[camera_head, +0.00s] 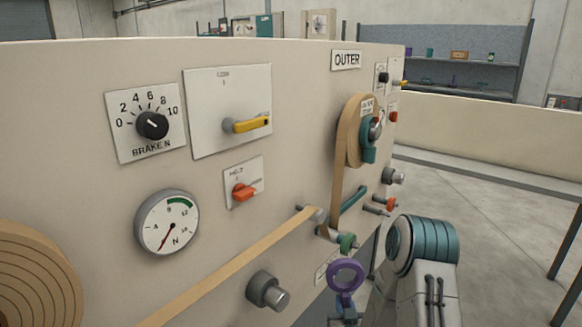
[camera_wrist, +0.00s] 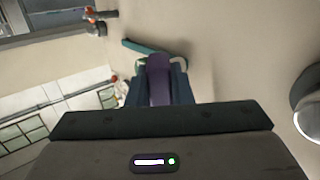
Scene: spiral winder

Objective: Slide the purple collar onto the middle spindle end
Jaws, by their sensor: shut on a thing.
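The purple collar (camera_head: 346,273) is a ring with an open hole, held upright in front of the machine panel at lower centre-right in the head view. My gripper (camera_head: 345,300) is shut on its lower part. In the wrist view the collar (camera_wrist: 159,82) shows edge-on between the two dark fingers. A grey spindle end (camera_head: 268,291) with a shiny tip sticks out of the panel left of the collar, apart from it. Another grey stub (camera_head: 394,176) is farther right, above. I cannot tell which is the middle one. A label behind the collar is partly hidden.
A tan strap (camera_head: 235,265) runs across the panel to a small roller and up to a wrapped reel (camera_head: 352,135). A green-tipped stub (camera_head: 348,242) sits just above the collar. A large tan roll (camera_head: 35,280) is at far left. Open floor (camera_head: 480,200) lies to the right.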

